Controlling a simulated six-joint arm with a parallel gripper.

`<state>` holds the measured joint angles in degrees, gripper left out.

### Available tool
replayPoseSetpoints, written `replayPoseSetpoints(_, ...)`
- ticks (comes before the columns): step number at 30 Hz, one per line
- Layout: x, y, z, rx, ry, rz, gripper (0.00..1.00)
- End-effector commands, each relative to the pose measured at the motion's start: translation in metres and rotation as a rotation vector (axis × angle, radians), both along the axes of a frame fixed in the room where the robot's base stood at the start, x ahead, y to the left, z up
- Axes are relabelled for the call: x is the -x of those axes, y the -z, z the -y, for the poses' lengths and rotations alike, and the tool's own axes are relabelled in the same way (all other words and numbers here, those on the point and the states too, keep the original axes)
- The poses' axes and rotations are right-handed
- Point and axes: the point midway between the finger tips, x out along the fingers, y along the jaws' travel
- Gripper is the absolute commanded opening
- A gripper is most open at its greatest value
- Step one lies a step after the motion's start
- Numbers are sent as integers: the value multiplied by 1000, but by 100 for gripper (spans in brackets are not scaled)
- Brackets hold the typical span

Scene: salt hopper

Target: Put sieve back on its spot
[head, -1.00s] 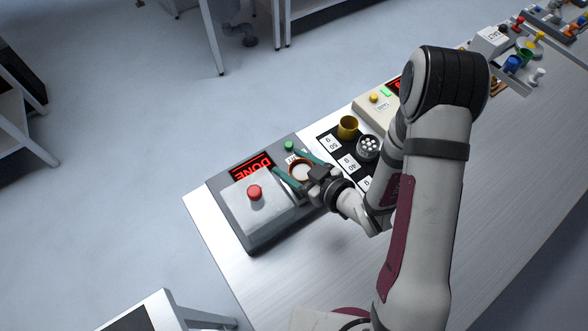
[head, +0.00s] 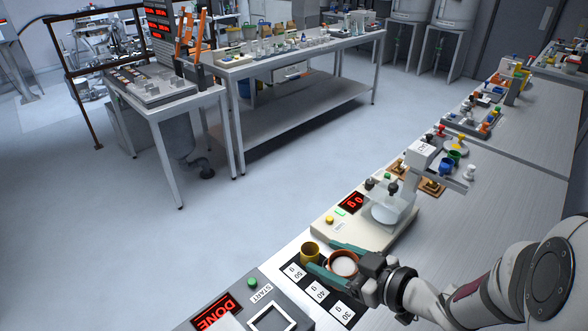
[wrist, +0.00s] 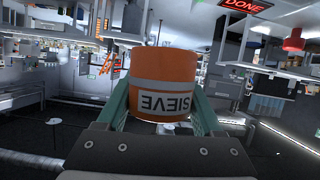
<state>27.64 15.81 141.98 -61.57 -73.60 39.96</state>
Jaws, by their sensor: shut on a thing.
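The sieve (head: 343,264) is an orange-brown round cup with white in its top opening. In the wrist view it shows its side with a SIEVE label (wrist: 165,103). My gripper (head: 325,257) is shut on the sieve, with one teal finger on each side. The height above the panel is hard to tell. My gripper hides part of the panel, and no marked sieve spot can be made out.
The grey machine has a DONE display (head: 215,313), a green START button (head: 252,283) and an empty square frame (head: 272,321). A scale (head: 388,212) with a clear shield stands behind the sieve. Bare bench (head: 480,230) lies to the right.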

Motion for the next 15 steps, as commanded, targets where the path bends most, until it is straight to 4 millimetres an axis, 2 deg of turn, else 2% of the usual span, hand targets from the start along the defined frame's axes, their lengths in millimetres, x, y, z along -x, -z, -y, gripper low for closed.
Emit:
replayPoseSetpoints(1, -6, -23, 7, 8, 47, 15, 0)
replayPoseSetpoints(3, -12, -53, 17, 7, 123, 14, 0)
replayPoseSetpoints(6, -15, -86, 26, 5, 212, 11, 0)
replayPoseSetpoints(9, -17, -105, 30, 1, 263, 5, 0)
replayPoseSetpoints(11, -23, -110, 28, -2, 280, 1, 0)
replayPoseSetpoints(14, -47, -114, 19, -10, 322, -4, 0)
replayPoseSetpoints(15, -61, -114, 17, -14, 358, -8, 0)
